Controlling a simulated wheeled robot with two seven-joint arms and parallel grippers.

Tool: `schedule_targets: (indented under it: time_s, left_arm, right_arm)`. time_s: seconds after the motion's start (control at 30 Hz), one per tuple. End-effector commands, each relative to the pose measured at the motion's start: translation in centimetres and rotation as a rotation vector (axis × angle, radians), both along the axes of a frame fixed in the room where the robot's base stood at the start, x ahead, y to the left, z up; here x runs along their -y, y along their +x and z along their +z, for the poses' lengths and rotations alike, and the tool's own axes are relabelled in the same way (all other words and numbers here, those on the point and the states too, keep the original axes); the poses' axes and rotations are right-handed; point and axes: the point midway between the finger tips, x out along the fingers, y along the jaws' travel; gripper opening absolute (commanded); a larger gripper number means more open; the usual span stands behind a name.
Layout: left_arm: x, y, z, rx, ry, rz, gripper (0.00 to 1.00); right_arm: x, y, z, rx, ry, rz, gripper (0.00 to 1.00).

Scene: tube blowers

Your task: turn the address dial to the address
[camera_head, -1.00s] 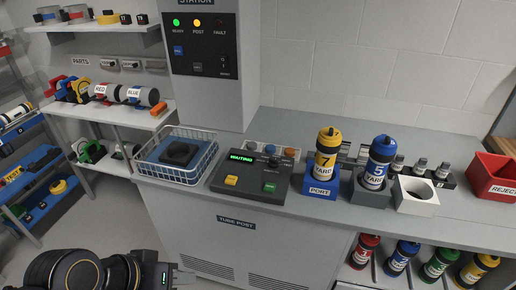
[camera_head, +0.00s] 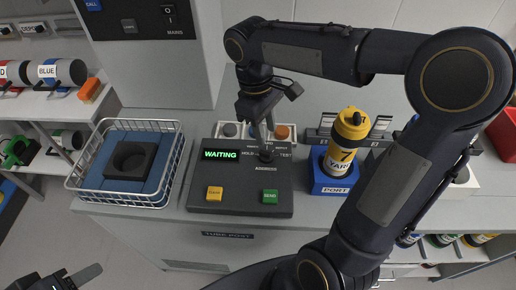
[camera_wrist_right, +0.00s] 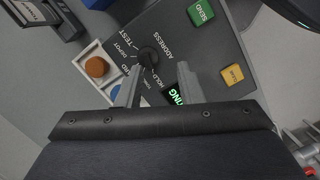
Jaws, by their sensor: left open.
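The address dial (camera_head: 267,155) is a dark knob at the upper right of the grey console (camera_head: 225,197), with "ADDRESS" below it. In the right wrist view the dial (camera_wrist_right: 149,55) has labels around it, including TEST, DEPOT and HOLD; its pointer's setting is hard to read. My right gripper (camera_head: 267,138) is above the console by the dial. In the wrist view its fingers (camera_wrist_right: 157,85) are apart, with the dial just beyond the tips and nothing held. The screen (camera_head: 221,155) reads WAITING. My left gripper (camera_head: 85,278) is open at the bottom left, away from the console.
A yellow canister (camera_head: 346,140) marked 7 stands in the blue port block (camera_head: 325,182), close beside my right arm. A wire basket (camera_head: 173,165) holding a dark block stands left of the console. Yellow (camera_head: 214,193) and green SEND (camera_head: 269,196) buttons are at the console's front.

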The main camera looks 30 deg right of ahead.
Motion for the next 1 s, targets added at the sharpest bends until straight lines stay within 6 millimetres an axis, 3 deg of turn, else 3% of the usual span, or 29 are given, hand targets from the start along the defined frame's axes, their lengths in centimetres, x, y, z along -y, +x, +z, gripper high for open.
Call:
schedule_targets:
  time_s: [0.03,0.1,0.3,0.47,0.8,1.0]
  left_arm:
    - [0.0,0.0,-0.7,0.000,0.000,0.000,0.49]
    - [0.0,0.0,-1.1,0.000,0.000,0.000,0.49]
    - [0.0,0.0,-1.6,0.000,0.000,0.000,0.49]
    - [0.0,0.0,-1.6,0.000,0.000,0.000,0.49]
    - [0.0,0.0,-1.7,0.000,0.000,0.000,0.49]
    - [0.0,0.0,-1.7,0.000,0.000,0.000,0.49]
  right_arm:
    - [-0.3,1.6,-1.4,-0.047,-0.024,0.044,0.34]
    - [-0.5,3.2,-2.3,-0.096,-0.055,0.089,0.34]
    - [-0.9,5.7,-3.9,-0.176,-0.104,0.157,0.34]
    - [-0.7,5.7,-5.1,-0.193,-0.112,0.167,0.34]
    - [0.6,4.1,-9.9,-0.192,-0.112,0.166,0.34]
    - [0.9,3.7,-11.1,-0.189,-0.111,0.166,0.34]
